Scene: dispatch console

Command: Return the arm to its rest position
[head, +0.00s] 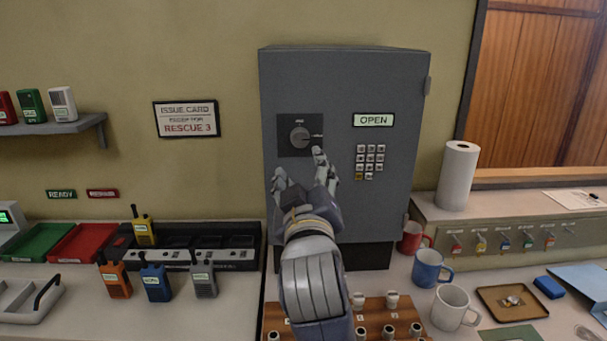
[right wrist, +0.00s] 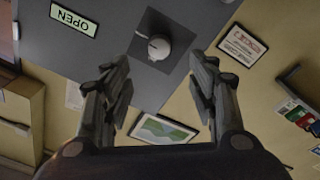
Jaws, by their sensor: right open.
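My right gripper (head: 302,172) is raised in front of the grey cabinet (head: 400,80), its fingers spread apart and empty. The cabinet's round knob (head: 300,137) is just above the fingertips in the head view. In the right wrist view the knob (right wrist: 159,46) sits beyond the gap between the open fingers (right wrist: 160,95), and they look clear of it. The cabinet door is closed, with a sign reading OPEN (head: 373,120) and a keypad (head: 370,161) on it. My left gripper is not in view.
Below my right arm is a wooden rack (head: 375,320) with several pegs. Mugs, including a blue mug (head: 431,268), stand to its right. Several radios, including an orange one (head: 115,280), stand at left. A shelf (head: 50,128) juts from the left wall. Open air surrounds the arm.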

